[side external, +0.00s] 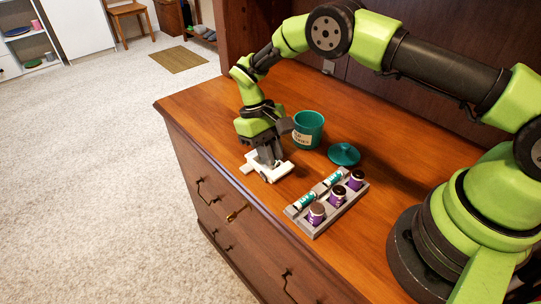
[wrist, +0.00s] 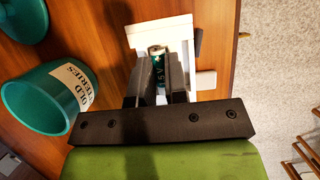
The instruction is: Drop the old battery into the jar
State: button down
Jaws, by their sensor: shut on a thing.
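My gripper (side external: 266,163) points down over a white device (side external: 280,171) near the front edge of the wooden top. In the wrist view its fingers (wrist: 158,55) are shut on a dark-and-teal battery (wrist: 157,51), which sits at an open part of the white device (wrist: 160,29). Whether the battery is clear of the device cannot be told. The teal jar (side external: 309,131) stands open, upright, just behind and right of my gripper. It also shows in the wrist view (wrist: 30,108), with an "old batteries" label.
A teal lid (side external: 343,154) lies right of the jar. A grey tray (side external: 325,214) holds two teal-and-white batteries (side external: 305,200) and purple, dark-topped items (side external: 337,196). A small grey flat piece (wrist: 206,79) lies beside the device. The top's front edge is close.

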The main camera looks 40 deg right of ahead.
notch_tip(320, 180, up, 9)
jog(key=shift+w+d+f+m+t+y, duration=0.1)
jog(key=shift+d+f+m+t+y, duration=0.5)
jog(key=shift+d+m, duration=1.95)
jog(key=shift+w+d+f+m+t+y, duration=0.2)
jog(key=shift+d+m+t+y, duration=1.05)
jog(key=shift+m, duration=2.2)
jog(key=shift+s+d+f+m+t+y, duration=0.1)
jog(key=shift+d+f+m+t+y, duration=0.35)
jog(key=shift+d+m, duration=2.25)
jog(key=shift+a+m, duration=0.3)
jog(key=shift+a, duration=0.05)
jog(key=c, duration=0.8)
grip_release()
jog(key=shift+a+v, duration=0.15)
jog(key=shift+v, duration=1.6)
jog(key=shift+a+v, duration=0.1)
jog(key=shift+v, duration=1.65)
jog(key=shift+w+r, duration=0.1)
jog(key=shift+r, duration=0.05)
